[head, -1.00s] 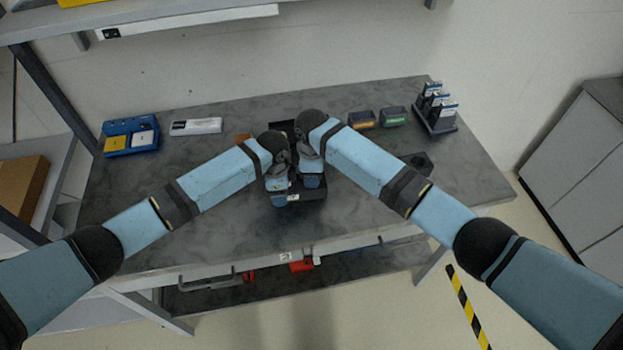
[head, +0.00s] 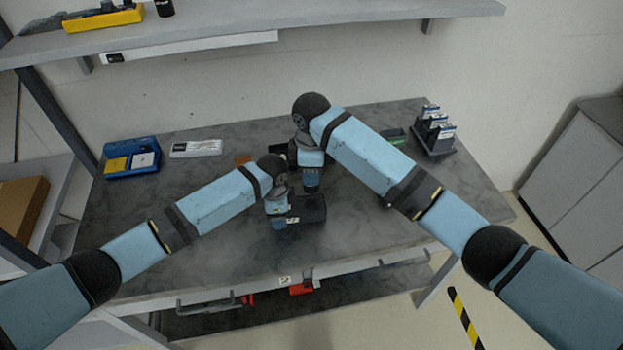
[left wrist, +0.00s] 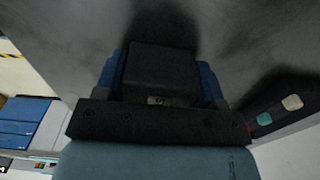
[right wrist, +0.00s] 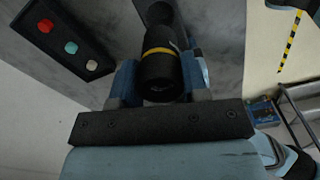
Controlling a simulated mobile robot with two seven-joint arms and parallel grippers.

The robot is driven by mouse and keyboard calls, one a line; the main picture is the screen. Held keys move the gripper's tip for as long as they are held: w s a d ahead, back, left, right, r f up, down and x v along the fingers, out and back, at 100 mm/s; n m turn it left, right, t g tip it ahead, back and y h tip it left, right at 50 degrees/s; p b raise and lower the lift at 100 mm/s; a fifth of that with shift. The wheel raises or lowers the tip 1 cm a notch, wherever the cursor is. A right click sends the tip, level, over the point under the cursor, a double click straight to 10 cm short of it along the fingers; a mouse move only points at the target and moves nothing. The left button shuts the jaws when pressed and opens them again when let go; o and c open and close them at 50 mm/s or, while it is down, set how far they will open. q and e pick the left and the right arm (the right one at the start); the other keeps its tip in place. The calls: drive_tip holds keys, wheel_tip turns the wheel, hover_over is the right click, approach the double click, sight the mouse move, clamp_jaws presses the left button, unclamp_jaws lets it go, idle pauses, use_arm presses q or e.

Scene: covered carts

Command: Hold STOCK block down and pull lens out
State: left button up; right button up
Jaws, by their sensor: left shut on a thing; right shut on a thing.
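A dark block (head: 309,209), which I take as the STOCK block, is on the grey worktop. My left gripper (head: 281,220) is shut on it; in the left wrist view the dark block (left wrist: 160,72) sits between the blue fingers. My right gripper (head: 311,186) is shut and raised, behind the block in the head view. In the right wrist view it grips the lens (right wrist: 158,68), a black cylinder with a yellow ring. The lens is hidden in the head view. Its far end is dark, and I cannot tell whether it touches anything.
A blue tray (head: 113,170) with yellow and white pieces and a white box (head: 196,148) lie at the back left. A card rack (head: 437,146) stands back right. A dark panel with red, teal and white buttons (right wrist: 70,44) is close by. The worktop's front is clear.

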drive_tip(key=shift+r, duration=0.1)
use_arm(q)
drive_tip(key=o, duration=1)
